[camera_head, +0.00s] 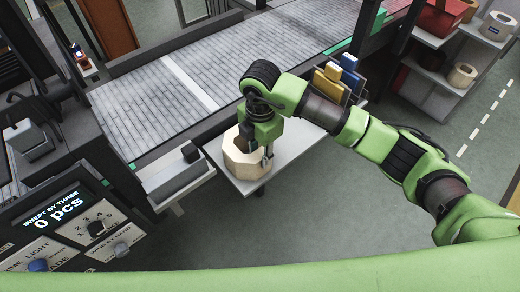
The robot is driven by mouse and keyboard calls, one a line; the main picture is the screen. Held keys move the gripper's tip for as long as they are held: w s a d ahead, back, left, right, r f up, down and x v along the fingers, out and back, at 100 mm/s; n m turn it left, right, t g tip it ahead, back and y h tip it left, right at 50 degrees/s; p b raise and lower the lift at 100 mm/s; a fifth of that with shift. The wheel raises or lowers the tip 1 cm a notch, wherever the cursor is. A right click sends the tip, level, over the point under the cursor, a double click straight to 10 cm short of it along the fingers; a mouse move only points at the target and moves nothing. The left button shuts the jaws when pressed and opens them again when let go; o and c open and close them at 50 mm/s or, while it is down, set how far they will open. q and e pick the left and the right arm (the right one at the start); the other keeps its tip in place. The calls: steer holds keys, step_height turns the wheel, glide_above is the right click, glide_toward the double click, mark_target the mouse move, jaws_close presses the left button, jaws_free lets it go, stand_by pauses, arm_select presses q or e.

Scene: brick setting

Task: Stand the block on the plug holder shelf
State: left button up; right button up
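A cream, hollow, eight-sided block (242,172) is at the white side shelf (295,140) beside the conveyor. Its opening faces up. My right gripper (258,150) points down at the block's right side, with a finger showing at its right wall. The other finger is partly hidden, so I cannot tell whether it grips the wall or only straddles it. I cannot tell whether the block rests on the shelf or is slightly raised. No label marks a plug holder shelf. My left gripper is out of view.
Yellow and blue upright pieces (343,72) stand behind my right forearm. A grey rack (432,95) at the upper right holds a red bin (440,15) and similar hollow blocks (462,75). The conveyor (170,100) looks empty. A control panel (70,225) is at the lower left.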

steer(key=shift+o, duration=0.6)
steer(key=shift+r, duration=0.15)
steer(key=shift+r, duration=0.4)
step_height(320, 180, up, 11)
steer(key=b, duration=0.2)
steer(key=shift+b, duration=0.4)
